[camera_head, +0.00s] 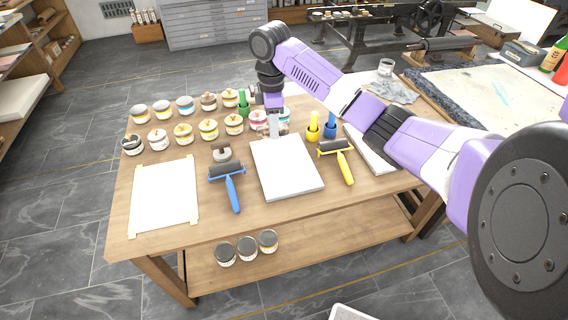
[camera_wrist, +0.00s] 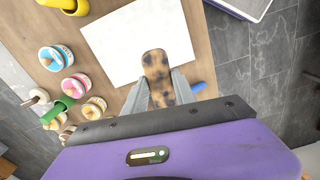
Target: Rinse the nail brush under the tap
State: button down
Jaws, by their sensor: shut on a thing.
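My gripper (camera_head: 273,126) is low over the back part of the wooden table, just behind a pale slab. In the wrist view its two grey fingers (camera_wrist: 158,88) are closed on a tan, dark-spotted, rounded piece (camera_wrist: 156,66), which looks like the nail brush. Its bristles cannot be made out, and in the head view the piece is hidden or too small to tell. No tap shows in either view.
The pale slab (camera_head: 287,168) lies in front of my gripper. Several ink tins (camera_head: 185,105) stand to the left. A blue-handled roller (camera_head: 231,186), a yellow-handled roller (camera_head: 344,165) and yellow and blue bottles (camera_head: 313,127) are nearby. A glass (camera_head: 385,68) stands at the back right.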

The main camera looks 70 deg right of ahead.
jog(key=s+d+r+n, duration=0.1)
jog(key=s+d+r, duration=0.1)
jog(key=d+r, duration=0.15)
jog(key=b, duration=0.3)
send_over(286, 168)
jog(key=shift+n, duration=0.3)
notch_tip(286, 168, down, 16)
jog(key=shift+s+r, duration=0.1)
jog(key=shift+r, duration=0.15)
jog(key=shift+f, duration=2.55)
jog(key=shift+f, duration=0.1)
jog(key=c, duration=1)
grip_release()
